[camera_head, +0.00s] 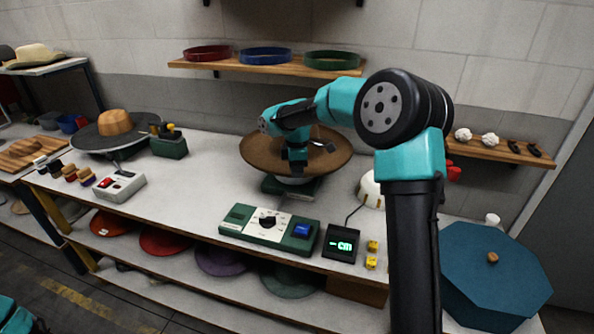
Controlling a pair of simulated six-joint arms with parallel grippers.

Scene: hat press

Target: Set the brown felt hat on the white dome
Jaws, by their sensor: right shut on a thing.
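The brown felt hat (257,153) shows as a wide brown brim at the back middle of the bench. My right gripper (297,168) reaches down over it and is shut on it; the fingers and the wrist hide its middle. A little white shows just under the hat, above a dark green base (272,187); whether they touch the hat I cannot tell. A white rounded thing (369,190) with yellowish marks stands to the right, partly behind my right arm. Which white thing is the dome is unclear. My left gripper is not in view.
A green control box (268,228) and a small display (341,243) stand in front. A tan block (115,122) on a dark disc is at left. A blue octagonal box (490,280) is at lower right.

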